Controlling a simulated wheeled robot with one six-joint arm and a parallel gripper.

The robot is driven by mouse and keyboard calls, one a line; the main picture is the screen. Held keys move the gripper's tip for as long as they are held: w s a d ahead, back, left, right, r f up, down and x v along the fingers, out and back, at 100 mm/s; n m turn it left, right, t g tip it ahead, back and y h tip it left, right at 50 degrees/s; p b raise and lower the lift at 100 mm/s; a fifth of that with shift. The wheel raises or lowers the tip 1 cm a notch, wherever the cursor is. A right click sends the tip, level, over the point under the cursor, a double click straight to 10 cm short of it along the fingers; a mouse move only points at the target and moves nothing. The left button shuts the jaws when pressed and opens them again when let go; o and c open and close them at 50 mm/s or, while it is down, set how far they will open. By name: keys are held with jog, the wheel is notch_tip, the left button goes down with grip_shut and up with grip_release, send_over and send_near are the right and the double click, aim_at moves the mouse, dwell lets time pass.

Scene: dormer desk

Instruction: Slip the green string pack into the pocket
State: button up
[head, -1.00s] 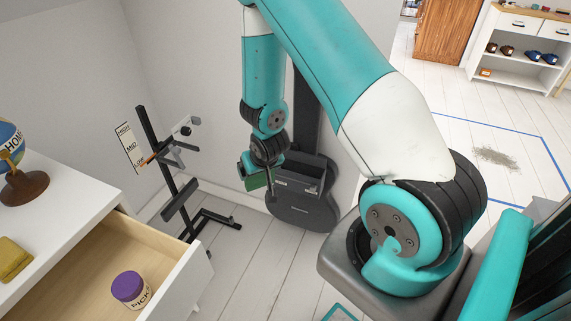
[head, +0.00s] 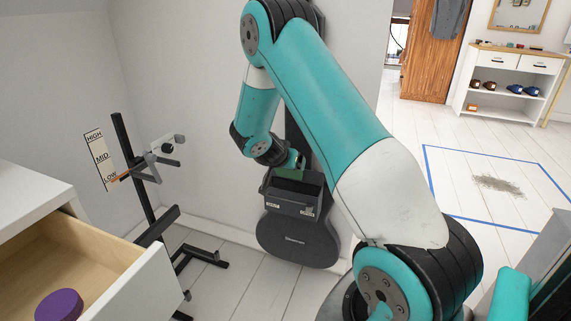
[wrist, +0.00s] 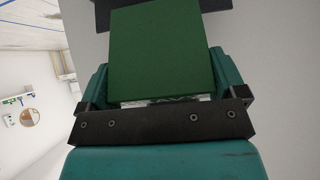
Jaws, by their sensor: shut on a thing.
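The green string pack (wrist: 162,55) is a flat green block clamped between the fingers of my gripper (wrist: 165,92) in the wrist view. In the head view the green pack (head: 314,177) shows as a small patch at the top of the open pocket (head: 291,200) on the dark guitar case (head: 297,238). My gripper (head: 299,160) is just above the pocket mouth, shut on the pack. Whether the pack's lower edge is inside the pocket or behind its front wall is hard to tell.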

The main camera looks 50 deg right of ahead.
jog(key=b, duration=0.7)
send_near(292, 181)
jog(key=shift+s+d+f, duration=0.1)
jog(key=shift+d+f, duration=0.55)
jog(key=shift+d, duration=0.15)
jog(key=shift+s+d+f, duration=0.15)
jog(key=shift+d+f, duration=0.45)
jog(key=shift+d, duration=0.25)
jog(key=o, duration=0.6)
jog(key=shift+r, duration=0.1)
jog(key=shift+p+v, duration=2)
jog(key=shift+v, duration=6.65)
jog(key=shift+s, duration=0.1)
